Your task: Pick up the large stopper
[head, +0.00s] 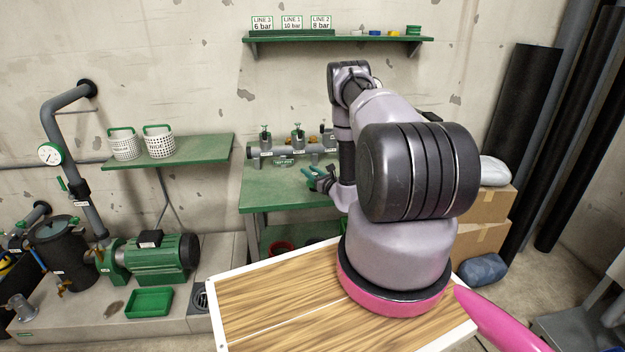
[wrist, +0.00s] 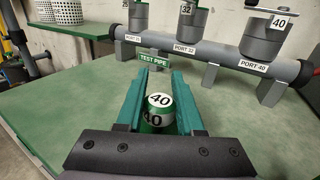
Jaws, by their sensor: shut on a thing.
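The large stopper (wrist: 159,112), green and white with "40" marks, sits between the two green fingers of my gripper (wrist: 160,78) in the wrist view. The fingers are shut on it from both sides. I cannot tell whether its underside touches the bench. The stopper cannot be made out there.
The test pipe carries ports, marked PORT 32 (wrist: 198,52) and PORT 40 (wrist: 254,66) among them, just beyond my fingers. A TEST PIPE sign (wrist: 155,59) stands close ahead of the fingertips. The bench is clear to the left and right of my gripper.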

